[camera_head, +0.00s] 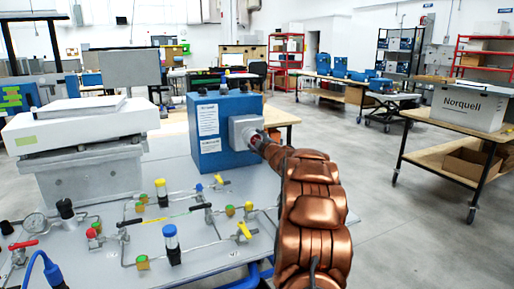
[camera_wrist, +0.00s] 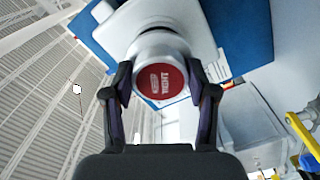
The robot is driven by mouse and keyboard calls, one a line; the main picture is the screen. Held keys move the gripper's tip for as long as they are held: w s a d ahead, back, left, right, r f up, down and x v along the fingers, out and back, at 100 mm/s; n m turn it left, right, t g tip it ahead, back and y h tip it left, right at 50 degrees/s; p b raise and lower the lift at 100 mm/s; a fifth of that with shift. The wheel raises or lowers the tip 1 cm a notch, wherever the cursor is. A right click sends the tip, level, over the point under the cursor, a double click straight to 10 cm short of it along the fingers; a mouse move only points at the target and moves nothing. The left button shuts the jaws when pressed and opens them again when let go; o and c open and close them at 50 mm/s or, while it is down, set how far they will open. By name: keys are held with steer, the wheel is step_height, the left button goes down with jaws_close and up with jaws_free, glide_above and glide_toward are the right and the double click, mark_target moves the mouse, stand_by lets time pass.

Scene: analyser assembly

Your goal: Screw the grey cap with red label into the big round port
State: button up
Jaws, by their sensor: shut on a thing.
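The grey cap with a round red label (camera_wrist: 160,81) is between the two dark fingers of my gripper (camera_wrist: 161,92) in the wrist view. The fingers are shut on its sides, and the label faces the wrist camera. Behind the cap is the pale grey square block (camera_wrist: 118,32) on the blue box. In the head view, my gripper (camera_head: 262,140) is up against this grey block (camera_head: 240,126) on the right side of the blue box (camera_head: 205,148). The big round port is hidden behind the cap, so I cannot tell how deep the cap sits.
The bench panel (camera_head: 185,240) carries thin pipes, coloured valves and a pressure gauge (camera_head: 35,222). A yellow valve handle (camera_wrist: 300,132) is near, at the lower right of the wrist view. A grey-and-white machine (camera_head: 85,130) stands left of the blue box.

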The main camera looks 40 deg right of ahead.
steer(key=n+b, duration=0.4)
steer(key=shift+w+d+f, duration=0.1)
steer(key=shift+d+f, duration=0.05)
steer(key=shift+w+n+b, duration=0.1)
steer(key=shift+n+b, duration=0.7)
steer(key=shift+n, duration=0.2)
steer(key=shift+r, duration=0.2)
steer(key=shift+d+p, duration=0.1)
steer(key=shift+p, duration=0.25)
stand_by(0.4)
steer(key=shift+w+d+p, duration=0.25)
steer(key=shift+w+p, duration=0.3)
steer(key=shift+w, duration=0.05)
stand_by(1.3)
